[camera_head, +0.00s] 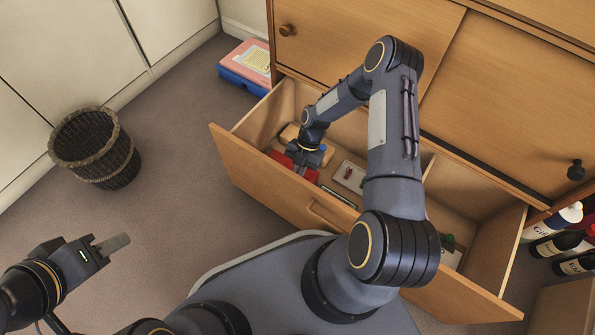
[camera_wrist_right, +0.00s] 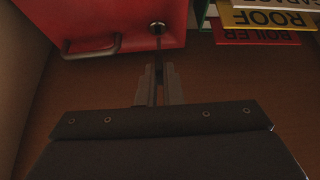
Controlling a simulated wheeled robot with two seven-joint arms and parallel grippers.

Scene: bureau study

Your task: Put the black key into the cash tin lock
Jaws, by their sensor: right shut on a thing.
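The red cash tin (camera_wrist_right: 120,18) lies in the open drawer, with its round lock (camera_wrist_right: 157,26) and grey handle (camera_wrist_right: 95,50) facing my right wrist view. In the head view the tin (camera_head: 308,173) is partly covered by my right gripper (camera_head: 302,158). That gripper, in the right wrist view (camera_wrist_right: 158,88), is shut on the thin black key (camera_wrist_right: 158,55). The key points at the lock and its far end meets the lock's lower edge in the picture; I cannot tell whether it is inside.
The drawer (camera_head: 300,200) has side walls and a divider. Name tags reading ROOF (camera_wrist_right: 270,18) and BOILER (camera_wrist_right: 258,37) lie right of the tin. A wicker basket (camera_head: 95,150), pink and blue boxes (camera_head: 246,65) and bottles (camera_head: 560,240) stand on the floor.

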